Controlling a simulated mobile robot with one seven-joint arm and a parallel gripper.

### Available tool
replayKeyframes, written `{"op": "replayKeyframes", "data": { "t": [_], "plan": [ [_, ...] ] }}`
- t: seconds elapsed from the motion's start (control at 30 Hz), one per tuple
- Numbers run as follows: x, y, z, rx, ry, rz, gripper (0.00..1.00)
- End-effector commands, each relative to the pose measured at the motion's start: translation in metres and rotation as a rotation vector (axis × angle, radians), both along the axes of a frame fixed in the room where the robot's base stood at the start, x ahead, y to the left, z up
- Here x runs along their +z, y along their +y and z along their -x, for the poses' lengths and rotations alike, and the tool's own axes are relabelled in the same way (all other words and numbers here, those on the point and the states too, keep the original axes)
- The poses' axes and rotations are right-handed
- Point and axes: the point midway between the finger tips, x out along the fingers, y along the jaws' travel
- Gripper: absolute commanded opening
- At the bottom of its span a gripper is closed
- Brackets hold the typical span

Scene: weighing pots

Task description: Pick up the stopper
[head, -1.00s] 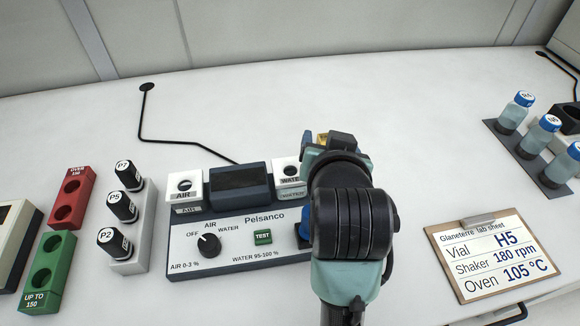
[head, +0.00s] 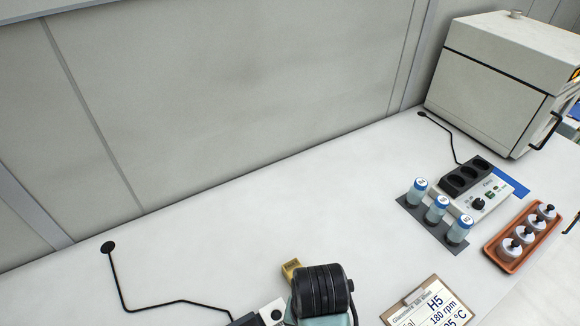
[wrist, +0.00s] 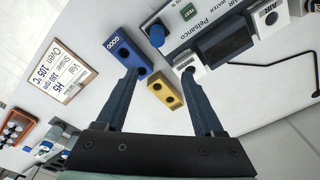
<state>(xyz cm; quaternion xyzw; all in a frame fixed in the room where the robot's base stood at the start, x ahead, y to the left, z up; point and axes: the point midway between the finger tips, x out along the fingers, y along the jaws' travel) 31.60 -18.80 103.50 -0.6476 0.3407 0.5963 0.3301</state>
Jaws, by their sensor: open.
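A short blue cylinder, which looks like the stopper (wrist: 157,36), stands at the edge of the Pelsanco meter (wrist: 188,33) in the wrist view. It lies beyond my fingertips, roughly between their lines. My gripper (wrist: 160,71) is open and empty, its two dark fingers spread wide. The left fingertip overlaps the end of the blue GOOD block (wrist: 118,49) in the picture; the right one is by a white block with a hole (wrist: 189,66). In the head view my arm covers this area, and the stopper is not visible there.
A yellow two-hole block (wrist: 165,92) lies below the fingertips' gap; it also shows in the head view (head: 291,269). A clipboard (head: 430,305), a vial rack (head: 412,213) and an orange tray of pots (head: 497,251) stand to the right. The back bench is mostly clear.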

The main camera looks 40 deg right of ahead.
Motion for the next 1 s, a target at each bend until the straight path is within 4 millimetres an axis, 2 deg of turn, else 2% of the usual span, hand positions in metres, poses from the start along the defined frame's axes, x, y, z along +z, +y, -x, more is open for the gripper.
{"op": "replayKeyframes", "data": {
  "t": [0.03, 0.23, 0.6, 0.87, 1.0],
  "plan": [
    [0.012, 0.003, 0.007, -0.013, 0.022, -0.019, 0.69],
    [0.008, 0.008, 0.018, -0.033, 0.061, -0.051, 0.69],
    [-0.055, 0.008, 0.019, -0.033, 0.062, -0.051, 0.69],
    [-0.073, 0.008, 0.02, -0.033, 0.061, -0.051, 0.69],
    [-0.091, 0.008, 0.023, -0.035, 0.061, -0.052, 0.69]
  ]
}}
